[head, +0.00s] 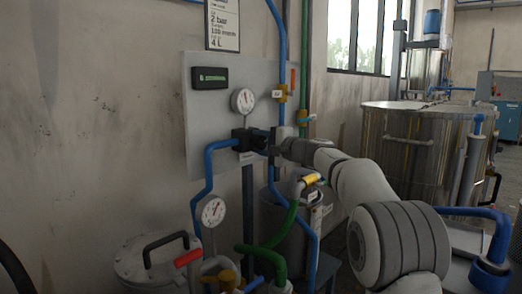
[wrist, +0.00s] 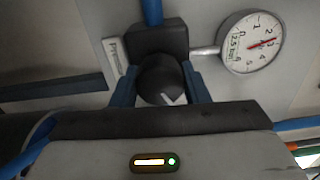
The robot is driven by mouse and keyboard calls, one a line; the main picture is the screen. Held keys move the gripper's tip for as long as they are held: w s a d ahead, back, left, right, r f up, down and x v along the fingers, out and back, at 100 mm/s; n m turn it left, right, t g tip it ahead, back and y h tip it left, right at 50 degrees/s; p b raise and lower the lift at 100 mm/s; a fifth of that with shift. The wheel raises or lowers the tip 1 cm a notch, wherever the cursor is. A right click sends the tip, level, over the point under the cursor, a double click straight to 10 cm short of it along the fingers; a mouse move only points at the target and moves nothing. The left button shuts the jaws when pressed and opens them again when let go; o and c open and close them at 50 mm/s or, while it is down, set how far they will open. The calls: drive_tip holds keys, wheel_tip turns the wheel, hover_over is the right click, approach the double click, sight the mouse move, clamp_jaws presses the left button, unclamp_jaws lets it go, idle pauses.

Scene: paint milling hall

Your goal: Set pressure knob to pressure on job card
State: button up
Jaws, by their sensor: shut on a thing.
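The job card (head: 222,25) hangs on the wall at the top of the head view; I read "2 bar" and "4 L" on it. The dark pressure knob (wrist: 162,76) sits on a black regulator block (wrist: 155,40) in the wrist view, with a white pointer mark facing down and slightly right. My gripper (wrist: 162,88) is shut on the knob, one blue finger on each side; it also shows in the head view (head: 270,142). The pressure gauge (wrist: 250,42) beside it has a red needle near 2 to 3 and appears marked "2.5 bar"; it also shows in the head view (head: 243,101).
A dark display with green text (head: 210,78) is on the grey panel (head: 200,110). Blue pipes (head: 197,195) and a second gauge (head: 213,211) are below. A lidded pot (head: 135,262) stands lower left. A large steel tank (head: 410,140) stands at right.

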drive_tip(key=shift+f, duration=0.2)
idle(0.3)
drive_tip(key=o, duration=1)
drive_tip(key=shift+r, duration=0.15)
drive_tip(key=shift+c, duration=0.2)
drive_tip(key=v, duration=0.7)
drive_tip(key=shift+s+d, duration=0.3)
